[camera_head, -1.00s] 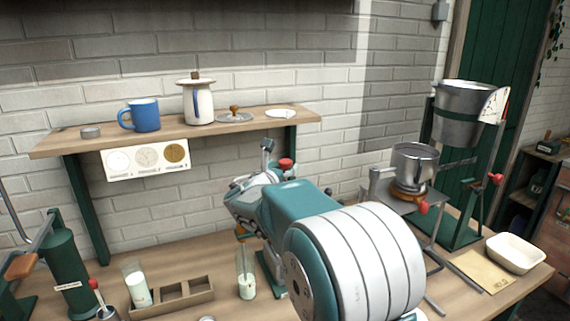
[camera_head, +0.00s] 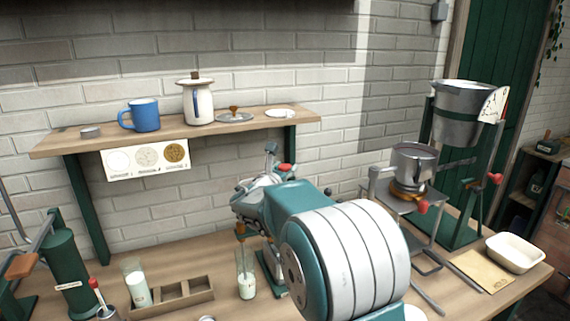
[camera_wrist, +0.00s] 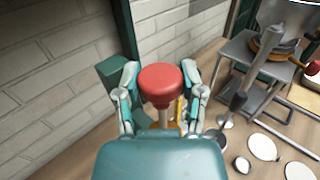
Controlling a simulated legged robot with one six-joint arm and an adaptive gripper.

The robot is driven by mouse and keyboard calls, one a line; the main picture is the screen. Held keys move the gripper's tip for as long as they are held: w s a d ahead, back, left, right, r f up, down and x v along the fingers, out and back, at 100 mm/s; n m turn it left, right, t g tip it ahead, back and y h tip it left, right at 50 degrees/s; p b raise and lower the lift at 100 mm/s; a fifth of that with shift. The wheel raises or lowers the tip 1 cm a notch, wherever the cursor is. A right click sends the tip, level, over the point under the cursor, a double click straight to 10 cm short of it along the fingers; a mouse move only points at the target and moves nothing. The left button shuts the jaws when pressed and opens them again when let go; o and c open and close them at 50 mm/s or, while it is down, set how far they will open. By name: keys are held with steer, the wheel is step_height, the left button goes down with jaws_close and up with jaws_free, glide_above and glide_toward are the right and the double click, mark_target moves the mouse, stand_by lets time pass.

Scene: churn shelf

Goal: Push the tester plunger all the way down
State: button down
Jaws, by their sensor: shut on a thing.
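The tester plunger has a red knob (camera_wrist: 161,80) on a pale shaft, upright in the middle of the wrist view. My gripper (camera_wrist: 160,98) is shut on it, one finger at each side of the knob. In the head view my gripper (camera_head: 256,190) is seen from behind, and the red knob (camera_head: 286,168) shows only partly past my arm. The tester's green stand (camera_head: 266,272) stands on the bench below, mostly hidden by my arm. How far the plunger has travelled cannot be told.
A glass tube of milk (camera_head: 246,282) stands just left of the stand. A wooden rack (camera_head: 172,296) and a milk glass (camera_head: 137,285) are further left. The wall shelf (camera_head: 262,123) holds a blue mug and jar. A metal pot stand (camera_head: 412,172) is at right.

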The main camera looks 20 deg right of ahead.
step_height(320, 180, down, 6)
steer(key=shift+r, duration=0.2)
steer(key=shift+c, duration=0.9)
jaws_free()
steer(key=shift+w+f, duration=0.1)
steer(key=shift+a+r, duration=0.1)
steer(key=shift+r, duration=0.1)
steer(key=shift+s+a, duration=0.2)
steer(key=v, duration=1.1)
steer(key=shift+a, duration=0.2)
steer(key=shift+s+d, duration=0.1)
steer(key=shift+s, duration=0.05)
